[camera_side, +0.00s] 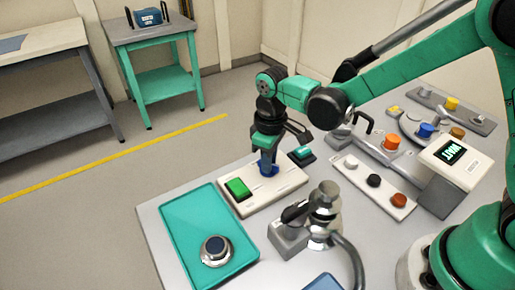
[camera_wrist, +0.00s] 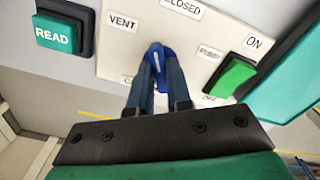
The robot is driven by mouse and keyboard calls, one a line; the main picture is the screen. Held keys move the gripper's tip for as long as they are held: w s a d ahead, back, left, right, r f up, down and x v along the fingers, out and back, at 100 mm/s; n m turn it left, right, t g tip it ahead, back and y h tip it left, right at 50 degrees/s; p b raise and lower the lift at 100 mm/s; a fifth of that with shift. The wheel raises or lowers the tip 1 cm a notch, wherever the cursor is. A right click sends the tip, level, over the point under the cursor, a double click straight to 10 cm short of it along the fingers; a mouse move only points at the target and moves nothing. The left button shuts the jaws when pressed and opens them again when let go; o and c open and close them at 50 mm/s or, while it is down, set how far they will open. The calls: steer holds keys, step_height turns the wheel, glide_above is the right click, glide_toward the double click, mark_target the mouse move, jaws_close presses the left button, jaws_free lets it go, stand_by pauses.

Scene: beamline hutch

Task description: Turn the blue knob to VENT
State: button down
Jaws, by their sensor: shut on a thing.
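The blue knob (camera_wrist: 157,50) sits on a pale panel (camera_wrist: 105,62) between labels. It also shows low under my gripper in the side view (camera_side: 268,171). The VENT label (camera_wrist: 123,21) lies up and left of the knob in the wrist view. The CLOSED label (camera_wrist: 183,8) lies up and right, and a label that seems to read PUMP (camera_wrist: 208,53) lies to the right. My gripper (camera_wrist: 158,72) reaches down over the knob and is shut on it. The fingers hide part of the knob, so I cannot tell exactly which label it points to.
A green rocker switch (camera_wrist: 232,76) with ON and OFF labels shares the panel. A teal READ button (camera_wrist: 55,34) stands beside it. In the side view, a teal tray (camera_side: 176,238), a metal valve fitting (camera_side: 320,210) and a lit display box (camera_side: 455,160) stand nearby.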

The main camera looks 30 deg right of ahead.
steer(key=n, duration=0.5)
steer(key=shift+n, duration=0.4)
stand_by(0.4)
steer(key=c, duration=0.8)
jaws_free()
steer(key=shift+r, duration=2.85)
steer(key=s+d+r+m+t, duration=0.1)
steer(key=s+d+m+t, duration=0.1)
steer(key=d+m, duration=0.1)
steer(key=s+d+r+m+t, duration=0.2)
steer(key=s+d+m, duration=0.1)
steer(key=m, duration=0.2)
steer(key=s+d+r+m+t, duration=0.2)
steer(key=s+d+m+t, duration=0.1)
steer(key=shift+r+m, duration=0.2)
steer(key=shift+m, duration=0.2)
